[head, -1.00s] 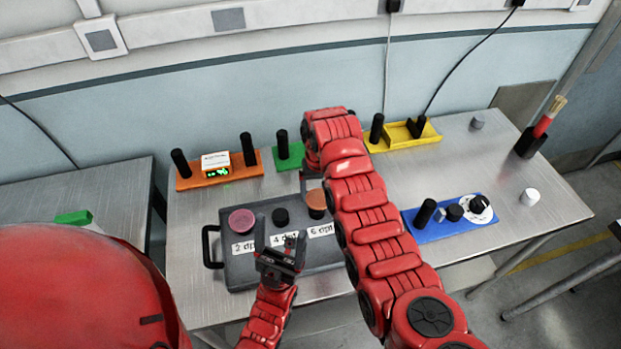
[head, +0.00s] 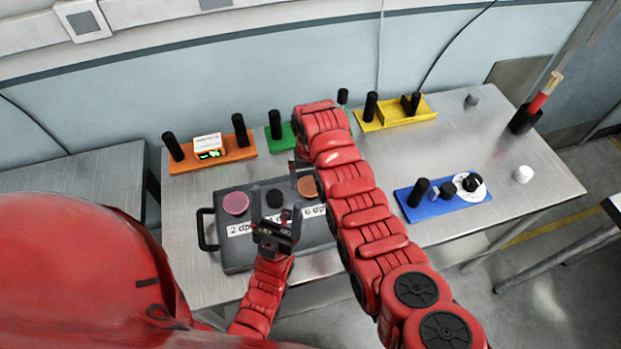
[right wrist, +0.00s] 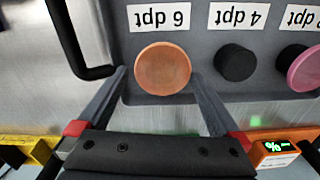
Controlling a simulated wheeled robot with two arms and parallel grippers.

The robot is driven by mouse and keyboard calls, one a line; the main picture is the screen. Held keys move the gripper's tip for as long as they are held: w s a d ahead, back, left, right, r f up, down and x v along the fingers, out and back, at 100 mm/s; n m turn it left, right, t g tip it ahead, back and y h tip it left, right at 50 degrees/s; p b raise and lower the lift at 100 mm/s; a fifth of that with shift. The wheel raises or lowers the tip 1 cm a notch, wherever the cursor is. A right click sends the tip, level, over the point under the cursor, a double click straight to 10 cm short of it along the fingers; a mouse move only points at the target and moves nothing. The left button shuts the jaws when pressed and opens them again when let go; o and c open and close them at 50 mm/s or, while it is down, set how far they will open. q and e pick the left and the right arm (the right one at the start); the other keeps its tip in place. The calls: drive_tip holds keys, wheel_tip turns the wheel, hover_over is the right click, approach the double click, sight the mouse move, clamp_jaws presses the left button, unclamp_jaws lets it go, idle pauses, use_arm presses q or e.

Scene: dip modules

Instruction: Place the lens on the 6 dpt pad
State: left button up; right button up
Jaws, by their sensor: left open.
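An orange round lens (right wrist: 162,68) sits at the 6 dpt label (right wrist: 160,17) of the grey tray (right wrist: 210,50); it also shows in the head view (head: 308,187). It covers whatever is beneath it. My right gripper (right wrist: 160,80) is open, its fingers on either side of the lens with a small gap at each side. In the head view my right arm partly hides this spot. A pink disc (head: 236,203) sits at 2 dpt and a bare black pad (head: 274,198) at 4 dpt. My left gripper (head: 275,228) is open and empty over the tray's front edge.
Behind the tray stand an orange fixture with a green display (head: 222,161), a green fixture (head: 281,138) and a yellow fixture (head: 390,120). A blue fixture (head: 440,204) and a white cylinder (head: 523,174) are on the right.

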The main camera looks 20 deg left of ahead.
sight(310, 184)
drive_tip(key=shift+s+r, duration=0.1)
drive_tip(key=shift+r, duration=0.25)
wheel_tip(310, 184, up, 12)
drive_tip(key=p, duration=0.4)
